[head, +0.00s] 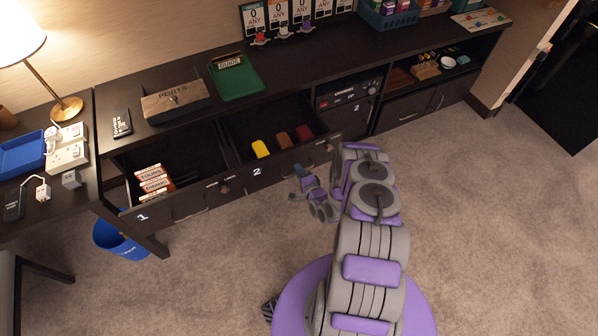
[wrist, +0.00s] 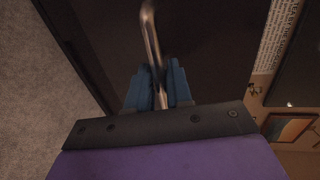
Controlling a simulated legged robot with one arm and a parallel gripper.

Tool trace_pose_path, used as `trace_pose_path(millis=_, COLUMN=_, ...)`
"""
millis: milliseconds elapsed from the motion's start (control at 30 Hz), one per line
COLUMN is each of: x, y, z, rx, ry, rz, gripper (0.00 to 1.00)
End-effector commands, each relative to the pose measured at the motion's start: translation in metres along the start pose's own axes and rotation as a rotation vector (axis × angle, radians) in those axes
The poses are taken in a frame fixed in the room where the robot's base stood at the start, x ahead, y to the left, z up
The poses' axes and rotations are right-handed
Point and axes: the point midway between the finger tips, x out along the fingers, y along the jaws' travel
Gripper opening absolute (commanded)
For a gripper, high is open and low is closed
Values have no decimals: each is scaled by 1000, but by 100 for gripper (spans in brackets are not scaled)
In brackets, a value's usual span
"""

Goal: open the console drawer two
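The console drawer two (head: 257,171), dark with a white "2" on its front, is pulled out. A yellow, a brown and a dark red item lie inside it. My gripper (head: 299,171) is at the front of this drawer, right of the number. In the wrist view, the blue fingers of my gripper (wrist: 158,88) stand close on both sides of a metal bar handle (wrist: 152,35) and appear shut on it. The handle runs between them. In the head view the handle is mostly hidden by my gripper.
Drawer one (head: 143,217) on the left is also open, with boxes inside. A blue bin (head: 118,240) stands on the floor beneath the left side. A small safe (head: 347,93) and open shelf are to the right. The carpet (head: 480,220) is clear on the right.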

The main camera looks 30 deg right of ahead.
Motion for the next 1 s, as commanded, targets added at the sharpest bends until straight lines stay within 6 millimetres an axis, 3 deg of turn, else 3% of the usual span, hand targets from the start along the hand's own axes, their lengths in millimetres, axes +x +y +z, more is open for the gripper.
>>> trace_pose_path(millis=133, x=-1, y=2, z=1, rx=1, ry=-1, rz=3, gripper=33)
trace_pose_path(millis=400, x=-2, y=-1, z=1, rx=0, ry=-1, rz=-2, gripper=33)
trace_pose_path(millis=533, x=-12, y=-1, z=0, rx=0, ry=-1, rz=-2, gripper=33)
trace_pose_path(millis=1000, x=-111, y=0, z=-3, rx=8, ry=6, rz=2, gripper=33)
